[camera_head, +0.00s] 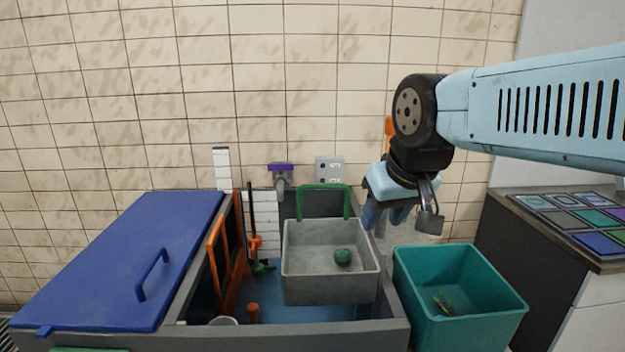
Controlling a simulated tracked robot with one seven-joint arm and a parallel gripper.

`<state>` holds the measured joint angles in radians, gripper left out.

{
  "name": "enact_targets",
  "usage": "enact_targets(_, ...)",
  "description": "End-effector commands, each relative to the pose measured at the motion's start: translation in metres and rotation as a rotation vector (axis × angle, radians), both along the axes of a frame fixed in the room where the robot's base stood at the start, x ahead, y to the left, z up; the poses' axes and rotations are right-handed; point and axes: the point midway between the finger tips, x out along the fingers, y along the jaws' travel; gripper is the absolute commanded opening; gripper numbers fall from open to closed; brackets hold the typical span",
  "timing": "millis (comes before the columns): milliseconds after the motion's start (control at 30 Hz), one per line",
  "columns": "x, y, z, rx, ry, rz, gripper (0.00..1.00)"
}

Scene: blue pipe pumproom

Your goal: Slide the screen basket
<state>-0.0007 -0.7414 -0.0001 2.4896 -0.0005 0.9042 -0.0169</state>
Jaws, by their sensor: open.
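The screen basket (302,287) is a grey open box with a green handle (323,187) standing up at its back edge. It sits in the upper right part of a grey tank (290,337). A small green round thing (342,257) lies inside the basket. My gripper (388,218) is open, to the right of the basket and above the tank's right wall. It points down and looks apart from the basket.
A teal bin (480,312) with small debris stands right of the tank. A blue lid (120,255) with a handle lies at left. An orange frame (222,262) stands inside the tank. A dark counter with coloured tiles (565,218) is far right.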

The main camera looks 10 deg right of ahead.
Motion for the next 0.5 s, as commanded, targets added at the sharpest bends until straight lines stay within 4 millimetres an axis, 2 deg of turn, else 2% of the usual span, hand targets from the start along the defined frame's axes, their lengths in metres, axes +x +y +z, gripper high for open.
enact_targets(167, 0.029, 0.003, 0.018, -0.059, 0.032, 0.116, 0.42)
enact_targets(500, 0.131, 0.006, 0.06, -0.249, 0.133, 0.531, 0.42)
